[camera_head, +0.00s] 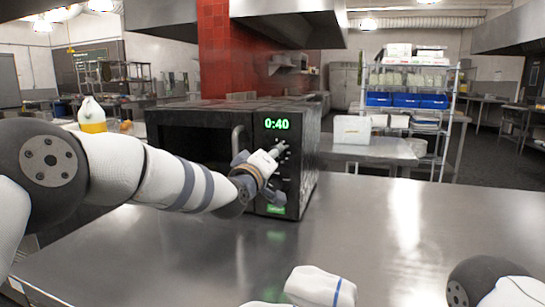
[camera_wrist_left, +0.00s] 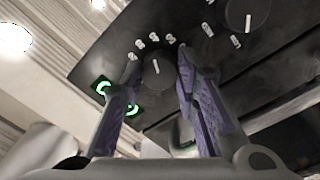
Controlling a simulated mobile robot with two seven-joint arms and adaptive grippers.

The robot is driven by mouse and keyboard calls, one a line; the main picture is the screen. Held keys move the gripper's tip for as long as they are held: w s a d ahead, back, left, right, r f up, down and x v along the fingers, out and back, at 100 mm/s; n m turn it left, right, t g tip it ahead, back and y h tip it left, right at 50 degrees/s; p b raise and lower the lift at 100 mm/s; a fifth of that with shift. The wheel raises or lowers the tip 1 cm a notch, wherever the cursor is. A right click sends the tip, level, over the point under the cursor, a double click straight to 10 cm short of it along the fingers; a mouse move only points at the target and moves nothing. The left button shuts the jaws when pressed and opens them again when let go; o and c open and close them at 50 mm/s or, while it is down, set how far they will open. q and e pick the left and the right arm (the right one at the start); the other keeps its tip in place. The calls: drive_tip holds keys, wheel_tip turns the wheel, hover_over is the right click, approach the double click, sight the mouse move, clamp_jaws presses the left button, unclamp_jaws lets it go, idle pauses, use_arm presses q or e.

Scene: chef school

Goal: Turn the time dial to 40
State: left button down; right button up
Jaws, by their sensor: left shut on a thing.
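The black microwave (camera_head: 295,190) stands on the steel counter, its control panel facing me. Its green display (camera_head: 277,124) reads 0:40. In the left wrist view, the round dark time dial (camera_wrist_left: 156,68) with a white pointer mark sits between the two purple-padded fingers of my left gripper (camera_wrist_left: 155,78). The gripper is shut on it. A second dial (camera_wrist_left: 246,12) is beside it, clear of the fingers. In the head view my left gripper (camera_head: 275,152) is at the panel below the display and hides the dial. My right gripper's fingers are not visible.
The steel counter (camera_head: 370,230) is clear to the right of the microwave. A yellow-and-white bottle (camera_head: 92,115) is behind my left arm. A side table (camera_head: 375,150) with a white box (camera_head: 352,130) and a wire shelf (camera_head: 447,120) with blue bins stand behind.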

use_arm(q)
drive_tip(key=shift+r+m, duration=0.1)
drive_tip(key=shift+m, duration=0.4)
drive_tip(key=c, duration=1.2)
unclamp_jaws()
drive_tip(key=shift+c, duration=0.2)
drive_tip(key=v, duration=1.2)
drive_tip(key=shift+a, duration=0.1)
